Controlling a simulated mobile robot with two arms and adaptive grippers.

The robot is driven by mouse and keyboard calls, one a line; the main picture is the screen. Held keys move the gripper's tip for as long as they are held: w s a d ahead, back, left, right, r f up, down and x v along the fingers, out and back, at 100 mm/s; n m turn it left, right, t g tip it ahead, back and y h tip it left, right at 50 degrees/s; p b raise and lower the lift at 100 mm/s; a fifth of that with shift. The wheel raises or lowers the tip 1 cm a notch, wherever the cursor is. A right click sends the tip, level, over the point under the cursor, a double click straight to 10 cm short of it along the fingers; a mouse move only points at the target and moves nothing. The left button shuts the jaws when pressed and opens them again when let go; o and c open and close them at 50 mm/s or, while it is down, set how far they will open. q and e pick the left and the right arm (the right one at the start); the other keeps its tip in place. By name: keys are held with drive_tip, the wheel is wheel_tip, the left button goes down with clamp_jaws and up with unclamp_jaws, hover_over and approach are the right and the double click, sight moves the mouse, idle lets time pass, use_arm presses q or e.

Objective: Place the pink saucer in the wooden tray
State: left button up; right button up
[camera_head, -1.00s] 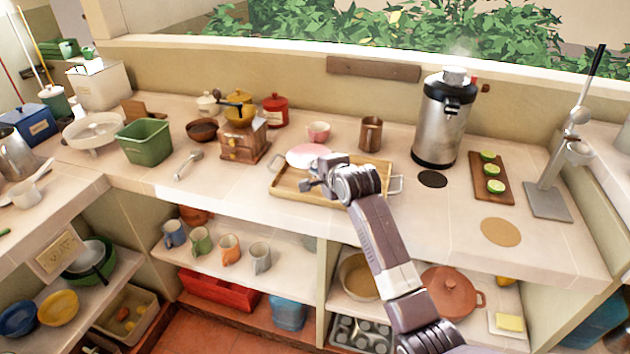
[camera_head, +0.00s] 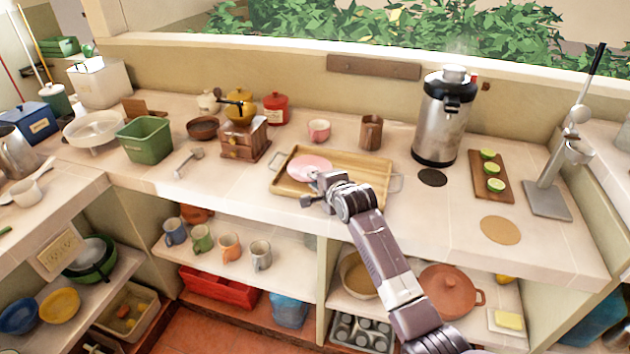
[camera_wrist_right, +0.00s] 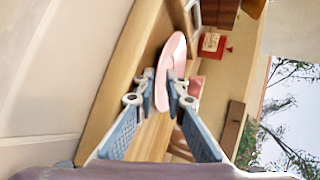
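The pink saucer (camera_head: 308,167) is over the left part of the wooden tray (camera_head: 350,197), inside its outline in the head view. My right gripper (camera_head: 315,188) is at the saucer's near edge. In the right wrist view the fingers (camera_wrist_right: 162,92) are close on both sides of the saucer's rim (camera_wrist_right: 172,60) and appear to pinch it. The saucer looks very low in the tray; I cannot tell whether its underside touches the tray floor. The right part of the tray is bare. My left gripper is not in view.
A pink cup (camera_head: 319,130) and a brown mug (camera_head: 371,132) stand behind the tray. A wooden grinder (camera_head: 245,141) stands to its left, and a steel urn (camera_head: 442,120) to its right. The counter in front of the tray is narrow.

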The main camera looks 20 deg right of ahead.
drive_tip(key=v, duration=1.2)
drive_tip(key=shift+d+r, duration=0.1)
drive_tip(key=shift+r, duration=0.1)
